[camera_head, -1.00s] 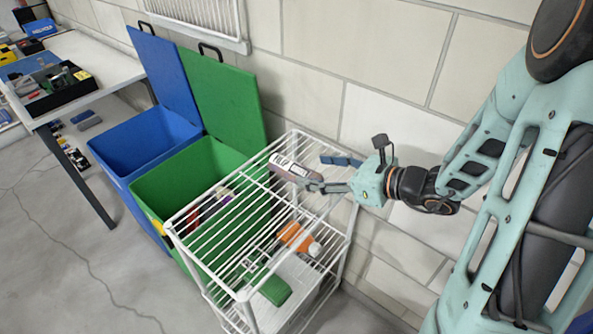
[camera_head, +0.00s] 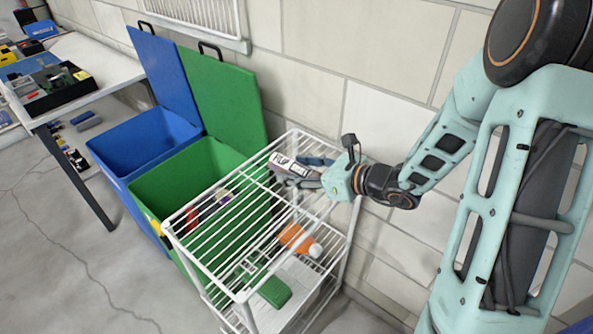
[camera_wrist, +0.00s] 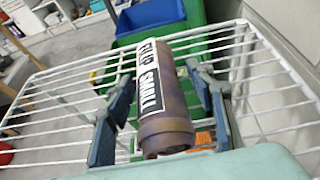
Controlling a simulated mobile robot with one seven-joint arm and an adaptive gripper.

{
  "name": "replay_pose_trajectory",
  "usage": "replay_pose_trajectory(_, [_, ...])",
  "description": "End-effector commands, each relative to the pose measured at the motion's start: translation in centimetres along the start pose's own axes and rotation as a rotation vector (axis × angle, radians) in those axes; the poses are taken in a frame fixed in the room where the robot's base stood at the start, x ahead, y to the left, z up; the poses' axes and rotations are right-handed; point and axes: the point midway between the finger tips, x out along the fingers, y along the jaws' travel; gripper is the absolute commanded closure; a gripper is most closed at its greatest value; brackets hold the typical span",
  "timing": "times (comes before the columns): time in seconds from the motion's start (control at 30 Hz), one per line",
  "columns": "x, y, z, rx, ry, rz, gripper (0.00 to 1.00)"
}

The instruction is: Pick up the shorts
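The shorts appear as a brown rolled bundle (camera_wrist: 166,100) with a black-and-white label that includes the word "SMALL". The roll lies on the top wire shelf of a white rack; in the head view it shows as a dark roll with a white label (camera_head: 288,164) near the shelf's wall side. My gripper (camera_wrist: 162,78) is open, with one finger on each side of the roll. In the head view my gripper (camera_head: 303,171) reaches in from the right at shelf height. Whether either finger touches the roll is unclear.
The white wire rack (camera_head: 207,273) has an orange bottle (camera_head: 295,237) and a green item (camera_head: 274,291) below its top shelf. Open green (camera_head: 160,190) and blue (camera_head: 120,160) bins stand to the left. A wall is close behind; a table (camera_head: 90,60) stands at upper left.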

Motion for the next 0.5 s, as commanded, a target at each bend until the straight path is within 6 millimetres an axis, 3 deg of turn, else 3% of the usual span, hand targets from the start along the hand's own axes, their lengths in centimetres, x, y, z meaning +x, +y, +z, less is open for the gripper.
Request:
replay_pose_trajectory(0.07, [-0.02,0.0,0.0,0.0,0.0,0.0,0.62])
replay_pose_trajectory(0.3, [-0.03,-0.01,0.0,0.0,0.0,0.0,0.88])
replay_pose_trajectory(0.5, [-0.03,-0.01,0.05,-0.001,-0.001,0.0,0.9])
